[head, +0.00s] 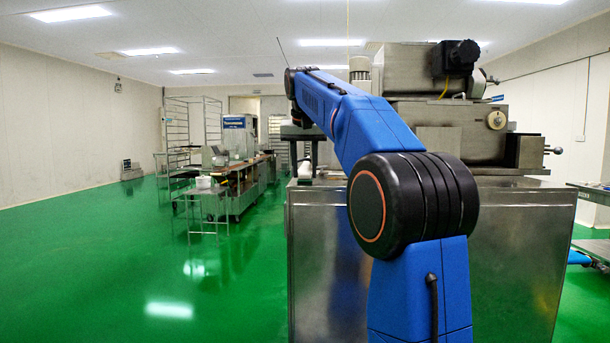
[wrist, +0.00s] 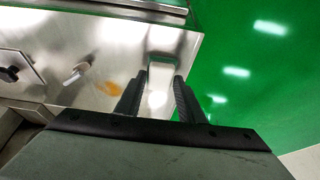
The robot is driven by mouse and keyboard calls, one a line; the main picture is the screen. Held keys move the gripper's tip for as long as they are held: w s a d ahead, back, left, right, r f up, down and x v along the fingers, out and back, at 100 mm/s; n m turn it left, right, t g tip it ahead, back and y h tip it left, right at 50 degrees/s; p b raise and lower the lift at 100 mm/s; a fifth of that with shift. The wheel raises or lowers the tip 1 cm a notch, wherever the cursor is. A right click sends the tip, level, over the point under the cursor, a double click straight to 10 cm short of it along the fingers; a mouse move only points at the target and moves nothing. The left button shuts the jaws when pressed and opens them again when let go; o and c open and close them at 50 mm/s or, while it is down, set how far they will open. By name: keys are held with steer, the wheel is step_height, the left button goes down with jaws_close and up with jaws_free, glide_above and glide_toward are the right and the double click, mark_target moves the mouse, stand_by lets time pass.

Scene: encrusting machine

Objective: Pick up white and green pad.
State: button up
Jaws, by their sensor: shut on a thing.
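The white and green pad (wrist: 161,78) shows in the wrist view as a pale, blurred block between the two dark fingers of my gripper (wrist: 160,84). My gripper is shut on it, with one finger on each side. The pad is at the metal machine top, near its edge; I cannot tell whether it still touches the surface. Its green part is not clear.
The steel encrusting machine (head: 450,235) stands before me, with its upper housing (head: 450,130) at the right. In the wrist view its metal top (wrist: 125,50) carries a small knob (wrist: 77,73). Open green floor (head: 110,270) lies to the left. A bench (head: 240,180) stands farther back.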

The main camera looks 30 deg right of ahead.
mark_target(305, 173)
step_height(305, 173, up, 10)
stand_by(0.6)
